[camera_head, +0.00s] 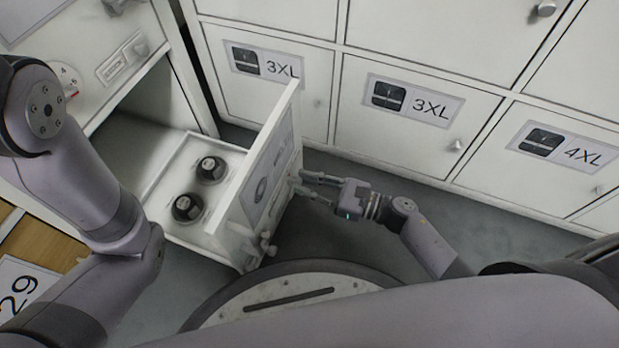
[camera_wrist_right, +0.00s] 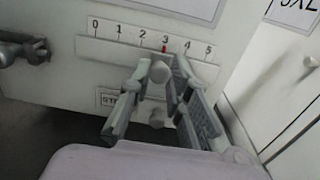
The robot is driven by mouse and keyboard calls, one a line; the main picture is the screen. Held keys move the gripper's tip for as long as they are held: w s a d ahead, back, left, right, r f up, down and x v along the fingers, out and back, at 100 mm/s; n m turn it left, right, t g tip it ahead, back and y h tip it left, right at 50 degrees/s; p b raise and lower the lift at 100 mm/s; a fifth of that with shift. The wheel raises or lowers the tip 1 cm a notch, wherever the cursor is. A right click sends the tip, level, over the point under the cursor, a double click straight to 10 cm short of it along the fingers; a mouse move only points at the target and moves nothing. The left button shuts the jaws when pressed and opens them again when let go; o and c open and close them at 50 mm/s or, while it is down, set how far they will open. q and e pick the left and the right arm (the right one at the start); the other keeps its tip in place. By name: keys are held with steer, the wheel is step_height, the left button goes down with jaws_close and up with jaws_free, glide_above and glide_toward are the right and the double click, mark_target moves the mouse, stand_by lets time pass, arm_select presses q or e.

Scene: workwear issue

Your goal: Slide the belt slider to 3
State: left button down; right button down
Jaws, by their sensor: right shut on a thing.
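The belt scale (camera_wrist_right: 120,30), numbered 0 to 5, runs across the drawer front in the right wrist view. The round slider knob (camera_wrist_right: 160,70) sits on the pale track (camera_wrist_right: 105,50) just under the 3, very slightly left of the red mark. My right gripper (camera_wrist_right: 160,82) has its fingers on either side of the knob and is shut on it. In the head view my right gripper (camera_head: 305,184) reaches the drawer front (camera_head: 268,170) from the right. My left gripper is out of view.
The open drawer (camera_head: 165,187) holds two dark round items (camera_head: 187,207). Closed lockers (camera_head: 410,125) labelled 3XL and 4XL line the back. Grey floor lies between.

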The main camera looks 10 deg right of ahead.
steer(key=c, duration=1.5)
jaws_free()
steer(key=v, duration=1.2)
